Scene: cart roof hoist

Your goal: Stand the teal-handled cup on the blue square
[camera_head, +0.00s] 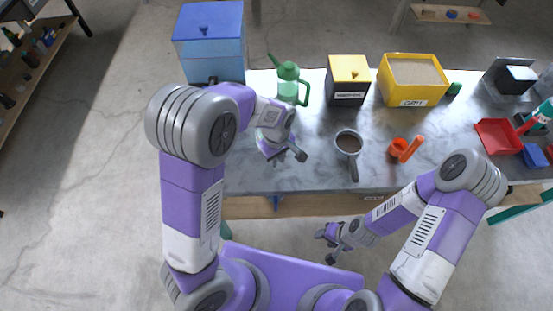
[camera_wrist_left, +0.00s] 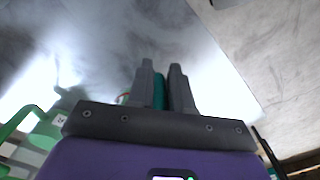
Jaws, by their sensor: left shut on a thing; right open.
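My left gripper (camera_head: 288,157) is over the left part of the marble-topped counter, left of a dark pan. In the left wrist view the fingers (camera_wrist_left: 162,75) are closed on a narrow teal piece (camera_wrist_left: 159,92), which looks like the cup's teal handle. The rest of the cup is hidden behind the gripper, so I cannot tell if it is upright or touching the counter. I cannot make out the blue square in either view. My right gripper (camera_head: 334,244) is open and empty, in front of the counter's near edge.
A green can (camera_head: 288,84), black-and-yellow box (camera_head: 347,82) and yellow bin (camera_head: 411,92) stand along the back. The dark pan (camera_head: 348,143) and an orange cup (camera_head: 399,148) are nearer. A red tray (camera_head: 497,137) is at right. A blue box (camera_head: 209,50) is at back left.

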